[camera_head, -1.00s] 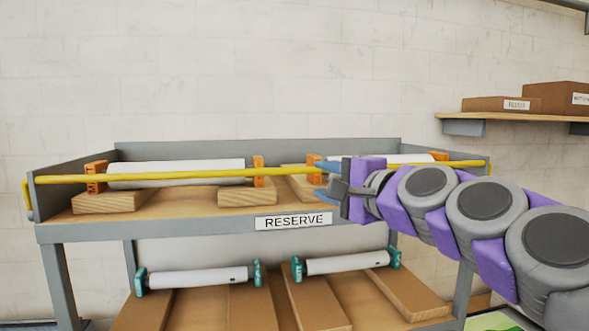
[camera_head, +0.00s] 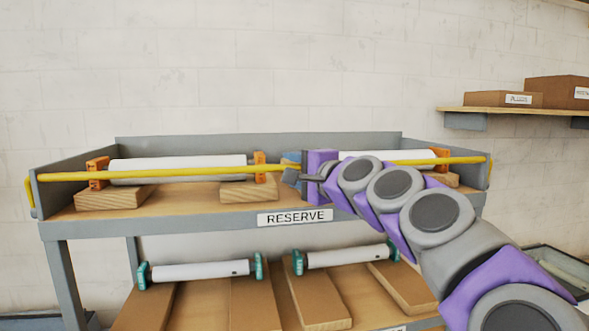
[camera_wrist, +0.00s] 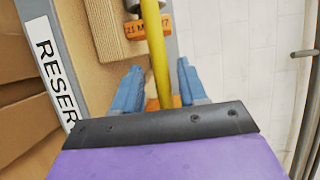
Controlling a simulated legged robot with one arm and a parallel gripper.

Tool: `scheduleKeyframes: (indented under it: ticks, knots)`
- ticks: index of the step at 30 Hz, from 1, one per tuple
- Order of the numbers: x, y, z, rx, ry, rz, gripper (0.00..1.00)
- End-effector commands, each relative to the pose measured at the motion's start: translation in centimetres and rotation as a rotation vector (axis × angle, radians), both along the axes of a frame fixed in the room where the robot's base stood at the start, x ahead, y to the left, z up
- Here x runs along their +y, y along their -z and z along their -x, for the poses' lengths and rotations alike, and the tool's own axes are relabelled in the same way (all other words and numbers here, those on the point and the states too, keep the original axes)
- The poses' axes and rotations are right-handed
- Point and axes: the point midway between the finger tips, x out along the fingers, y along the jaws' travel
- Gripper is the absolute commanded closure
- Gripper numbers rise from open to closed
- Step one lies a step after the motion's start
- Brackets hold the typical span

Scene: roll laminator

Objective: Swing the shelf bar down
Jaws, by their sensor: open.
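The yellow shelf bar (camera_head: 215,173) runs across the front of the upper shelf (camera_head: 190,203), level and raised above the shelf's front edge. My gripper (camera_head: 292,168) is at the middle of the bar. In the wrist view the bar (camera_wrist: 157,60) passes between the two blue fingers of my gripper (camera_wrist: 160,85), which are apart on either side of it. A clear gap shows beside the fingers, so they are not shut on it. My arm hides part of the bar's right half in the head view.
White rollers (camera_head: 180,163) with orange end brackets (camera_head: 98,173) rest on wooden blocks (camera_head: 115,197) behind the bar. A RESERVE label (camera_head: 295,217) is on the shelf front. The lower shelf holds rollers with green ends (camera_head: 200,271). Boxes (camera_head: 502,99) stand on a wall shelf at right.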

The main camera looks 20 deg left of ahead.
Motion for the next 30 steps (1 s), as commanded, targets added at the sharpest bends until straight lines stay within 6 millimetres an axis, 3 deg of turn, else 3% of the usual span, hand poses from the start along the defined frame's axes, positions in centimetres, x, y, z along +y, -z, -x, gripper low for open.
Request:
scheduleKeyframes:
  ticks: [4, 17, 30]
  knots:
    - [-0.02, 0.0, 0.0, 0.0, 0.0, 0.0, 0.59]
    - [0.03, 0.12, -0.04, 0.001, 0.0, 0.002, 1.0]
    - [0.1, 0.39, -0.13, 0.004, -0.002, 0.004, 1.0]
